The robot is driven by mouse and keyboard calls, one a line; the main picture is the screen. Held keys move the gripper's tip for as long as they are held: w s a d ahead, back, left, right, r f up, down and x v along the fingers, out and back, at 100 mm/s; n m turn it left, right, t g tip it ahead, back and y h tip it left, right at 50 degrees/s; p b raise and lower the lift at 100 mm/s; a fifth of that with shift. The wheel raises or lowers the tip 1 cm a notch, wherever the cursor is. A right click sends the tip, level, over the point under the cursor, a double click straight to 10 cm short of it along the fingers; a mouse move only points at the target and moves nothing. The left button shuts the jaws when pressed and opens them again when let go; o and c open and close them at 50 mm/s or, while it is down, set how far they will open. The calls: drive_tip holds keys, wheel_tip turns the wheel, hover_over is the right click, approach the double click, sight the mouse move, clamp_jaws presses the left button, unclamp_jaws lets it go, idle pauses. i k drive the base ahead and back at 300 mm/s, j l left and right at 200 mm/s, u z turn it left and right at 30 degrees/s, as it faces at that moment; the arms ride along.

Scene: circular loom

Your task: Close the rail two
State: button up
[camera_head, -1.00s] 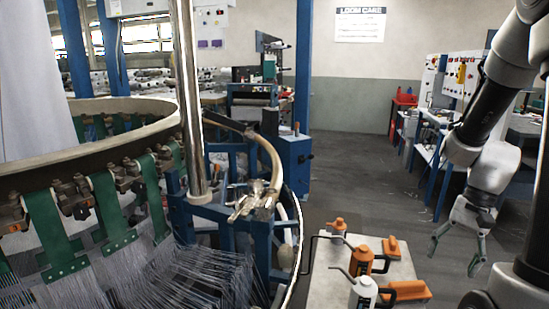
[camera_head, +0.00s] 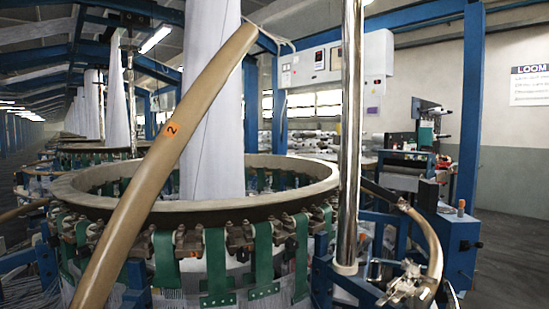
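Rail two (camera_head: 205,88) is a tan, curved rail with an orange label (camera_head: 171,130) marked "2". It slants across the near left of the view, from the bottom edge up to the top middle, in front of the circular loom's ring (camera_head: 95,203). It stands raised and tilted, and its lower end is cut off by the frame. A second tan curved rail piece (camera_head: 432,240) with a metal latch (camera_head: 407,284) is at the lower right, beside the chrome post (camera_head: 350,130). My gripper is not in view.
Green straps (camera_head: 215,262) hang around the loom ring. A blue frame (camera_head: 350,285) supports the chrome post's foot. A blue cabinet (camera_head: 458,250) stands at right, with grey floor (camera_head: 510,262) beyond it. More looms line the left background.

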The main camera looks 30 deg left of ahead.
sight(116, 241)
drive_tip(key=l+u, duration=0.1)
drive_tip(key=u, duration=0.4)
drive_tip(key=k+u, duration=0.1)
drive_tip(key=u, duration=0.4)
drive_tip(key=l+u, duration=0.1)
drive_tip(key=u, duration=0.35)
drive_tip(key=k+u, duration=0.1)
drive_tip(key=u, duration=0.4)
